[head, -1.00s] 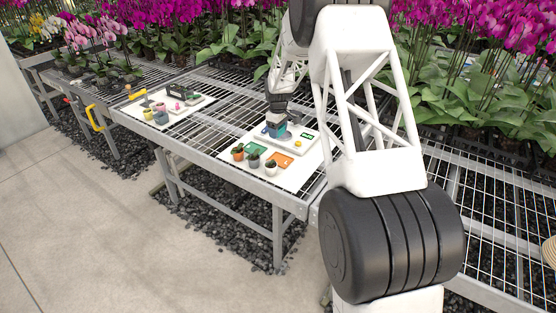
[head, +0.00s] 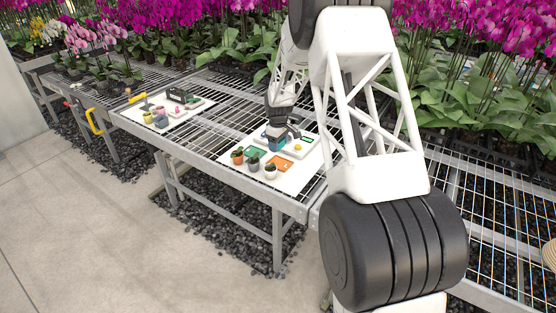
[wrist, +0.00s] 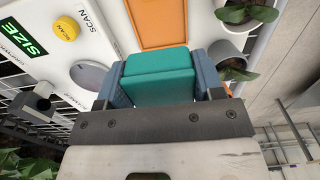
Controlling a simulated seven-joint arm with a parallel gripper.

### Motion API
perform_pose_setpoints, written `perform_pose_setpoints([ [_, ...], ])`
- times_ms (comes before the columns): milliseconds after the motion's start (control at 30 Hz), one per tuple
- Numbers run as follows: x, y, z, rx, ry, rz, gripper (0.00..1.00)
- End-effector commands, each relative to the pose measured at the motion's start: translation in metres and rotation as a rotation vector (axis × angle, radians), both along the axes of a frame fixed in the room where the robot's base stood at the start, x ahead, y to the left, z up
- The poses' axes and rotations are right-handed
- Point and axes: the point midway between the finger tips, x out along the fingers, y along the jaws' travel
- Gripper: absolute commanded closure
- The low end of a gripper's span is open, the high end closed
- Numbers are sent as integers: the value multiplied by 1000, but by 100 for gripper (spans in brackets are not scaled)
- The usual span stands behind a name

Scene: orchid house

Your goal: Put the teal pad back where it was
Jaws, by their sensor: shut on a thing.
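The teal pad (wrist: 158,75), a thick teal block, is between the blue-grey fingers of my gripper (wrist: 160,88) in the wrist view. The gripper is shut on it. In the head view the teal pad (head: 277,145) shows small below my gripper (head: 278,137), above the white board (head: 292,183). An orange square (wrist: 157,22) lies just beyond the pad in the wrist view. A green square (head: 254,152) and the orange square (head: 280,161) lie on the board in the head view. I cannot tell whether the pad touches the board.
Several small potted plants (head: 253,163) stand along the board's near edge. A white panel (wrist: 75,62) carries a yellow button (wrist: 64,29), a grey disc and a green SIZE display (wrist: 25,41). A second board (head: 160,121) with small items lies left, across bare mesh.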

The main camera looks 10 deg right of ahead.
Motion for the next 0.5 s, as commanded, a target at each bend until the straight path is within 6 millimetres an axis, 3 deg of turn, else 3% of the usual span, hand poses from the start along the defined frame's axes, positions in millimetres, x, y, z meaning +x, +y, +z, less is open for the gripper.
perform_pose_setpoints([
  [200, 0, 0, -30, 0, 1, 0, 65],
  [500, 0, 0, -39, 0, 0, 0, 65],
])
